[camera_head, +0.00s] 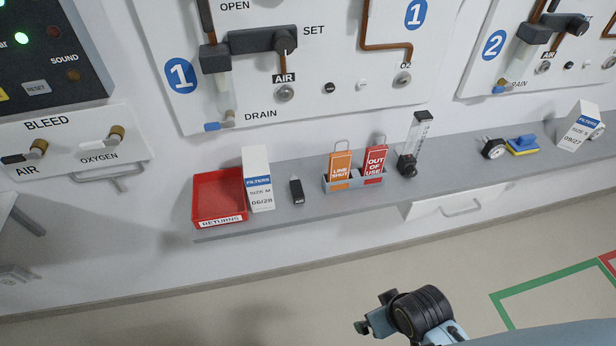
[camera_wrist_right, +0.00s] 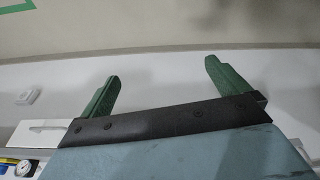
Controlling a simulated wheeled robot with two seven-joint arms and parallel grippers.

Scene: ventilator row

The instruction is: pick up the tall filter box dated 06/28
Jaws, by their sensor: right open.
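The tall white filter box (camera_head: 258,180) stands upright on the grey shelf in the head view. It has a blue FILTERS band and reads SIZE M and 06/28. It is right beside the red RETURNS tray, with a small black labelled item at its right. My right gripper (camera_head: 372,318) is low at the bottom of the head view, in front of and below the shelf, well apart from the box. In the right wrist view my right gripper (camera_wrist_right: 160,82) shows two green fingers spread apart with nothing between them. My left gripper is in neither view.
The red RETURNS tray (camera_head: 220,197) sits at the shelf's left end. The black item (camera_head: 296,191), tag holder (camera_head: 355,184) and flowmeter (camera_head: 413,146) stand to the right. Another filter box (camera_head: 580,126), dated 09/27, is far right. A wall panel (camera_head: 300,60) is above; a drawer (camera_head: 458,203) is below.

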